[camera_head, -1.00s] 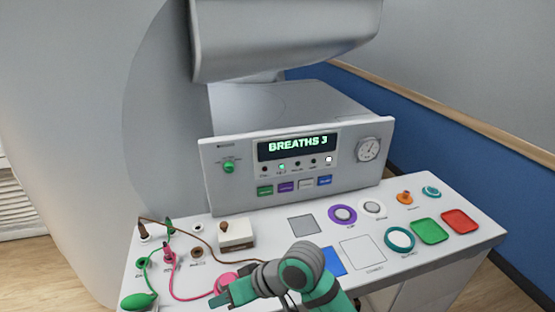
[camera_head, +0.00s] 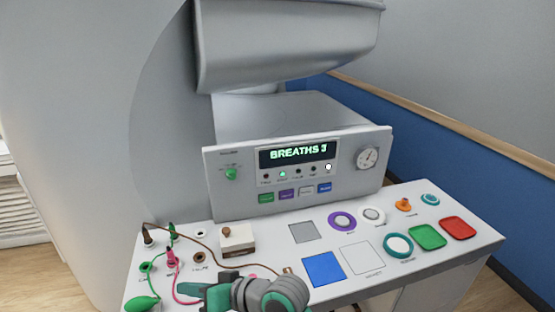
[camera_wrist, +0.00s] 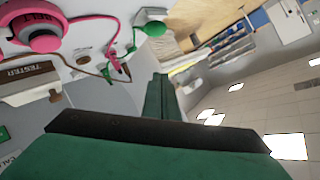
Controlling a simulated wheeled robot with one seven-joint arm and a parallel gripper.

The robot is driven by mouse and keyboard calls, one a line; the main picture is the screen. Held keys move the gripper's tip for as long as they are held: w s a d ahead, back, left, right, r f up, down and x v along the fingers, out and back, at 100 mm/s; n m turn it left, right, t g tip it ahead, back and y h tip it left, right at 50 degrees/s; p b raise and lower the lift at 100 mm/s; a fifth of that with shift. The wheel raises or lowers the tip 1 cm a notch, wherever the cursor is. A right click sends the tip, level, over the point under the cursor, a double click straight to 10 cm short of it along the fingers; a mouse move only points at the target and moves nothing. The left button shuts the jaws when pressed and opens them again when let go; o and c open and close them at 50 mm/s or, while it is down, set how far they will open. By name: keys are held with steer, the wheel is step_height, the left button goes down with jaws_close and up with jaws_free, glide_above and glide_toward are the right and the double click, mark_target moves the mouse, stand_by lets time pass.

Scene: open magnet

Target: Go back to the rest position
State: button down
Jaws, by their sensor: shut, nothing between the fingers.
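My gripper (camera_head: 200,297) is at the bottom of the head view, low over the front left edge of the white console top (camera_head: 440,263). In the wrist view its green fingers (camera_wrist: 162,98) are together with nothing between them. A pink round piece with a pink cable (camera_wrist: 38,30) shows at the upper left of the wrist view. In the head view my gripper and wrist hide that spot on the console.
A panel with a lit "BREATHS 3" display (camera_head: 297,152) stands behind the console top. The space above is clear.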

steer(key=s+d+f+m+t+h, duration=0.4)
steer(key=d+f+m+t+h, duration=0.1)
steer(key=f+m+t, duration=0.15)
steer(key=s+d+f+m+t+h, duration=0.4)
steer(key=s+f+m+t+h, duration=0.15)
steer(key=f+m, duration=0.2)
steer(key=s+d+f+n, duration=0.1)
steer(key=s+d+n, duration=0.1)
steer(key=s, duration=0.5)
steer(key=s+d+f+n+h, duration=0.1)
steer(key=s+d+n, duration=0.2)
steer(key=s+d, duration=0.2)
steer(key=s+d+f+n+g+h, duration=0.1)
steer(key=s+d, duration=0.3)
steer(key=s, duration=0.6)
steer(key=shift+d+f+n, duration=0.2)
steer(key=shift+n, duration=0.7)
